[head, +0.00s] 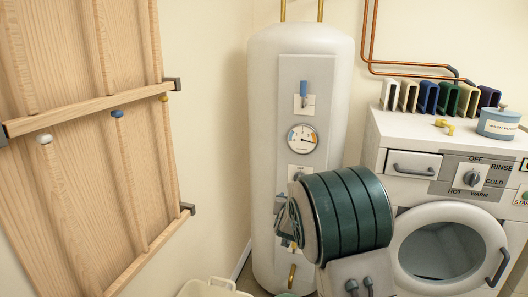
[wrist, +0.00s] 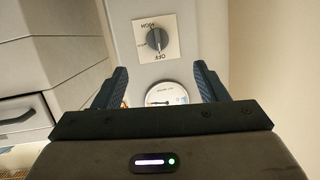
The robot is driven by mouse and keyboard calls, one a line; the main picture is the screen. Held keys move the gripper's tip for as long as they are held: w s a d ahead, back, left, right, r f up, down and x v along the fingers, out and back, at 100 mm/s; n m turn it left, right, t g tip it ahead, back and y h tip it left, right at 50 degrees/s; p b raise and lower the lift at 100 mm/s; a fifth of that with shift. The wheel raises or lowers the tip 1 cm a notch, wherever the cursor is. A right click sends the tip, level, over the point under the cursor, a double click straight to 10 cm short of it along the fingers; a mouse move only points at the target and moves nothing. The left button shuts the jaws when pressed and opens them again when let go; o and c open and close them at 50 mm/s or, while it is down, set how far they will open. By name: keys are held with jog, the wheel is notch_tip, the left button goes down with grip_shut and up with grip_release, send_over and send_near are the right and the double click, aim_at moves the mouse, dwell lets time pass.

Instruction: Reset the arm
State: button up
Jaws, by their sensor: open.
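My gripper (wrist: 160,82) is open in the wrist view, its two dark fingers apart with nothing between them. A dark rotary knob (wrist: 156,40) on a pale plate, with upside-down lettering including OFF, shows beyond the fingertips. A round gauge (wrist: 166,95) shows between the fingers, partly hidden by the gripper body. In the head view my arm reaches to the front of the white water heater (head: 265,130). The gripper there is mostly hidden behind my arm. The knob's plate (head: 299,173) is partly covered; the gauge (head: 302,139) and the blue lever (head: 304,88) are clear.
Several coloured upright pieces (head: 428,97), a yellow tap-like piece (head: 444,126) and a blue tub (head: 497,124) sit on top. A wooden rack (head: 80,115) hangs at left; a pale basket (head: 212,289) stands below.

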jog(key=s+d+r+n+g+y+p, duration=0.1)
jog(key=s+r+g+p, duration=0.2)
jog(key=s, duration=1.1)
jog(key=s+d+r+n+g+y+p, duration=0.1)
jog(key=s+r+g+p, duration=0.2)
jog(key=s, duration=1.1)
jog(key=s+d+r+g+p, duration=0.1)
jog(key=s+r+g+p, duration=0.3)
jog(key=s, duration=1)
jog(key=shift+d+r+n+g+y, duration=0.25)
jog(key=shift+n+g+y, duration=0.15)
jog(key=shift+g, duration=0.6)
